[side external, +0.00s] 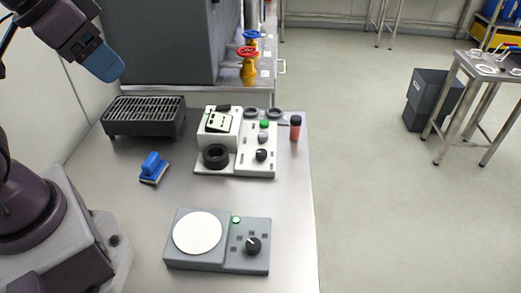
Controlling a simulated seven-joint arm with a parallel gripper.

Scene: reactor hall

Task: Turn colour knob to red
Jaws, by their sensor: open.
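A grey device (190,260) with a white round plate (198,232) sits at the front of the steel bench. A black knob (253,245) with a pale pointer line is on its right part, with small dark marks around it and a lit green light (236,219) above. A second black knob (261,155) is on a white machine (240,165) farther back. I cannot tell for certain which is the colour knob, or read any setting. My gripper (108,66) is open at the upper left, high above the bench, apart from both devices. Its fingertips are hard to make out.
A black grill-topped box (144,117) and a blue-handled brush (153,168) are on the bench's left. A small dark red-labelled bottle (295,128) stands near the right edge. Red (247,52) and blue (251,35) valve wheels are behind. The bench front has free room.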

